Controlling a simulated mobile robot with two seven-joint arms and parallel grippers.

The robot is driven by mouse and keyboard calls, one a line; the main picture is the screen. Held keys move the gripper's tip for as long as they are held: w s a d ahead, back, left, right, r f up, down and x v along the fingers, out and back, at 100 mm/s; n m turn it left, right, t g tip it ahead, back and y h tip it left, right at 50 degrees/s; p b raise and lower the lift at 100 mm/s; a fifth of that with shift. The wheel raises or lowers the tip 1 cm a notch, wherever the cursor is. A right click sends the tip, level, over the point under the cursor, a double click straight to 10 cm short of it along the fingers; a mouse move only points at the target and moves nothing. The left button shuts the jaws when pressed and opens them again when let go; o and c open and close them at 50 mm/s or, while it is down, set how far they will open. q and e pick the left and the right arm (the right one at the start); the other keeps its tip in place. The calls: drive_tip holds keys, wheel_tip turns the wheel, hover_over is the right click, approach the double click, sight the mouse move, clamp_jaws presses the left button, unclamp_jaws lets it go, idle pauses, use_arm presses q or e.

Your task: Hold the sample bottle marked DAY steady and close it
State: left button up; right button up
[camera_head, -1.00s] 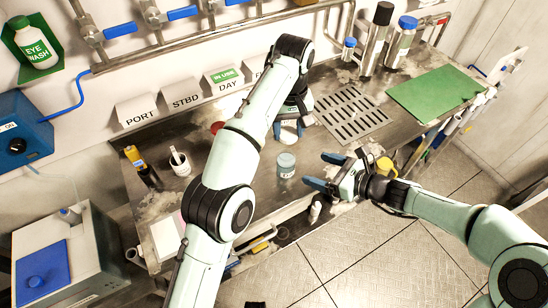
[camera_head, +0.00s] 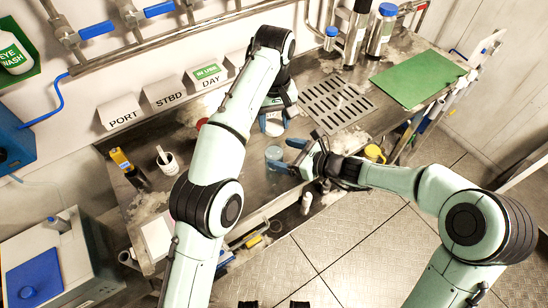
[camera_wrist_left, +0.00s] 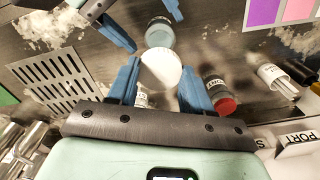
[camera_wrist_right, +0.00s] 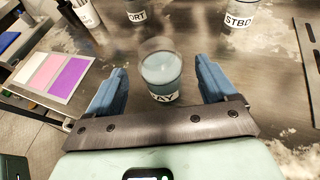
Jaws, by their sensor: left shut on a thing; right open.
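The sample bottle marked DAY is a clear, lidless jar of blue-grey liquid (camera_wrist_right: 160,72). It stands upright on the steel bench, as the head view shows (camera_head: 274,153). Part of its label shows in the right wrist view. My right gripper (camera_wrist_right: 160,88) is open, with a finger on either side of the jar and gaps between. In the left wrist view the jar (camera_wrist_left: 159,34) stands just beyond my left gripper (camera_wrist_left: 160,82). My left gripper is shut on a round white cap (camera_wrist_left: 161,68), apart from the jar. A labelled thing below the cap is mostly hidden.
A red-capped bottle (camera_wrist_left: 222,103) is close to my left gripper. Bottles marked PORT (camera_wrist_right: 136,12) and STBD (camera_wrist_right: 238,14) stand beyond the jar. A white cup (camera_head: 167,161) is on the left. A slotted drain (camera_head: 338,103) and green mat (camera_head: 418,77) are on the right.

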drive_tip(key=shift+x, duration=2.15)
drive_tip(key=c, duration=1.5)
use_arm(q)
drive_tip(key=shift+f, duration=2.5)
drive_tip(key=shift+f, duration=0.9)
drive_tip(key=shift+f, duration=0.4)
drive_tip(key=shift+f, duration=0.1)
